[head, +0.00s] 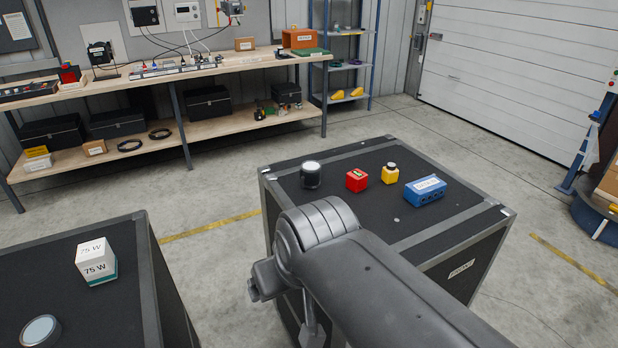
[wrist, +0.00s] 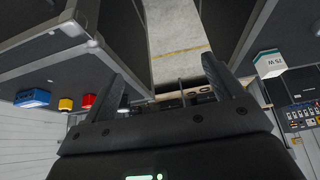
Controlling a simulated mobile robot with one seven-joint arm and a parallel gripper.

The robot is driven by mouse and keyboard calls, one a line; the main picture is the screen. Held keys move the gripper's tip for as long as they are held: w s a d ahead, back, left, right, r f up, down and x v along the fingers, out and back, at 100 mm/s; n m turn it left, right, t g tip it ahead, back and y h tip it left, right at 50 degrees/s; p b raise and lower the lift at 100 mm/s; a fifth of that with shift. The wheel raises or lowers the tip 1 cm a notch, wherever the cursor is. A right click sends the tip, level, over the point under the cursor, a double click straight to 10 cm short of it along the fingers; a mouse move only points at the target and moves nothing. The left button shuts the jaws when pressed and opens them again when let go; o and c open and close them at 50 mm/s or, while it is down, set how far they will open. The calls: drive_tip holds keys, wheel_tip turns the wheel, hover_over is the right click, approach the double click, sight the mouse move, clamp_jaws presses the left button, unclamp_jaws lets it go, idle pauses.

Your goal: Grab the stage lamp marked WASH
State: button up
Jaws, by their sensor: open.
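A round black lamp (head: 311,174) with a pale lens stands on the right-hand black case (head: 432,240), near its left side. Another round dark object with a pale lens (head: 40,330) is at the near edge of the left-hand case (head: 148,268). I can read no WASH marking on either. My gripper (wrist: 163,58) is open and empty in the wrist view, its fingers wide apart with floor showing between them.
A white 75 W box (head: 97,262) stands on the left case. A workbench (head: 200,72) lines the back. Bare floor separates the cases.

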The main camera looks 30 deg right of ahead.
drive_tip(key=shift+c, duration=0.8)
drive_tip(key=w+d+r, duration=0.2)
drive_tip(key=w, duration=0.4)
drive_tip(key=w+d+r, duration=0.2)
drive_tip(key=w+r, duration=0.1)
drive_tip(key=w, duration=0.2)
drive_tip(key=g, duration=0.1)
approach(312, 166)
wheel_tip(312, 166, down, 2)
drive_tip(key=x, duration=1)
drive_tip(key=shift+w+f, duration=0.1)
drive_tip(key=shift+w, duration=0.2)
drive_tip(key=c, duration=1.2)
